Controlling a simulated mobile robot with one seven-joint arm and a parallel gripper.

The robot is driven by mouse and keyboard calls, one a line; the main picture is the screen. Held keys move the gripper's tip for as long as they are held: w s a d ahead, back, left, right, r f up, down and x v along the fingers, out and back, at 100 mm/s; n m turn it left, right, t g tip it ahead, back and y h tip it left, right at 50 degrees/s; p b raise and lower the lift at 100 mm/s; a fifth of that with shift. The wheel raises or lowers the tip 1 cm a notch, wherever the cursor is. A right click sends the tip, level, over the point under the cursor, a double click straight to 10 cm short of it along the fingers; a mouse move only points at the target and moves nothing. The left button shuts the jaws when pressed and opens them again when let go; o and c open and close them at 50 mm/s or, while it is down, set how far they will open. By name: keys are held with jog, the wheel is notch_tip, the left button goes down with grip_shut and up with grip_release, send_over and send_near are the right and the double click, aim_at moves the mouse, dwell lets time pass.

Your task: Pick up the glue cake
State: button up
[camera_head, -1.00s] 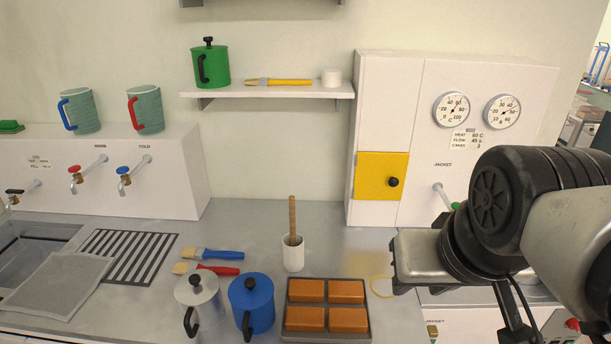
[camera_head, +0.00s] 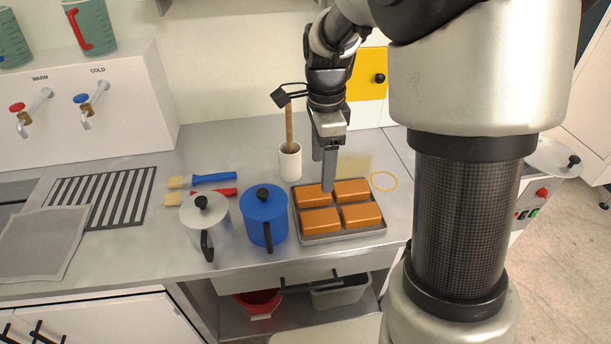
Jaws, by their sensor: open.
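Several orange-brown glue cakes lie in a grey tray (camera_head: 345,237) on the steel counter. They are the back left cake (camera_head: 311,194), the back right cake (camera_head: 353,190), the front left cake (camera_head: 321,221) and the front right cake (camera_head: 361,215). My gripper (camera_head: 328,186) points down over the back of the tray, its fingertips at or just above the inner edge of the back left cake. It is open and holds nothing that I can see. The fingers overlap in this view, so the gap between them and any contact with the cake cannot be told.
A blue lidded pot (camera_head: 264,219) and a grey lidded pot (camera_head: 207,222) stand left of the tray. A white cup (camera_head: 290,162) with a wooden-handled tool stands close behind it. Two brushes lie behind the pots.

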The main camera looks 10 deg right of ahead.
notch_tip(320, 180, down, 17)
jog(key=shift+r+b, duration=0.15)
jog(key=shift+b, duration=0.35)
jog(key=c, duration=1.3)
